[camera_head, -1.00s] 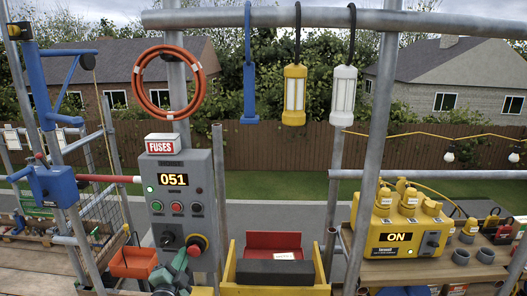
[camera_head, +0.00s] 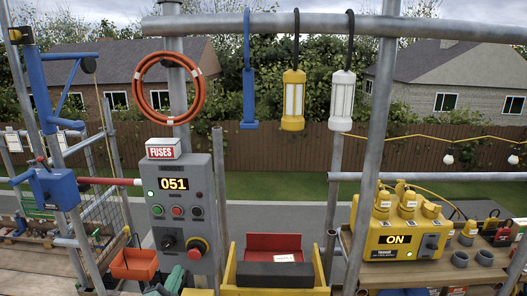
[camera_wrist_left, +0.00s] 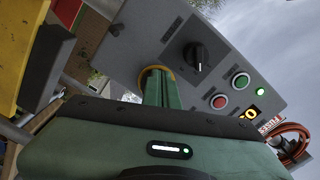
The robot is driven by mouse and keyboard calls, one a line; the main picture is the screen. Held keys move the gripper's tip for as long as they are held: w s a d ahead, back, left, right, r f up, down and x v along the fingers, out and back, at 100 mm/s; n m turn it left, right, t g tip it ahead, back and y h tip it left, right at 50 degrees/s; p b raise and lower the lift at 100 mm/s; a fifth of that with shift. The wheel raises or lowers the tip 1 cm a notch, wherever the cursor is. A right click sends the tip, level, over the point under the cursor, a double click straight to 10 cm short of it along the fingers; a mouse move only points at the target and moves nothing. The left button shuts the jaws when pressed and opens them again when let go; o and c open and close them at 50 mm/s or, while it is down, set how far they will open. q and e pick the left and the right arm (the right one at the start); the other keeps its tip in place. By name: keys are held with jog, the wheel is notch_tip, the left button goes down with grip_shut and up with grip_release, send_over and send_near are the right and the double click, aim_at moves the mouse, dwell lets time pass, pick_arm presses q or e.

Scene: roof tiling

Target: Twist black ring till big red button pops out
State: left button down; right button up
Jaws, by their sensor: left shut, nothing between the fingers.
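The big red button (camera_head: 195,254) sits low on the right of the grey control box (camera_head: 215,200), with the dark ring around it. My left gripper (camera_head: 175,277) is green, shut and empty, just below and left of the button in the head view. My right gripper is not clearly seen.
A black rotary knob (camera_head: 168,242) is left of the button. Green, red and black small buttons sit under the display (camera_head: 174,184) reading 051. A yellow bin (camera_head: 246,276) stands right of the box, an orange tray (camera_head: 134,264) to its left.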

aim_at(185, 250)
pick_arm(q)
jog(key=m, duration=0.2)
jog(key=m+b, duration=0.2)
jog(key=m, duration=0.1)
jog(key=shift+s+a+r+m, duration=0.15)
jog(key=shift+s+a+m, duration=0.15)
jog(key=shift+s, duration=0.05)
jog(key=w+b, duration=0.2)
jog(key=w, duration=0.3)
jog(key=shift+w+b, duration=0.25)
jog(key=shift+b, duration=0.05)
jog(key=shift+w+d, duration=0.1)
jog(key=shift+w, duration=0.6)
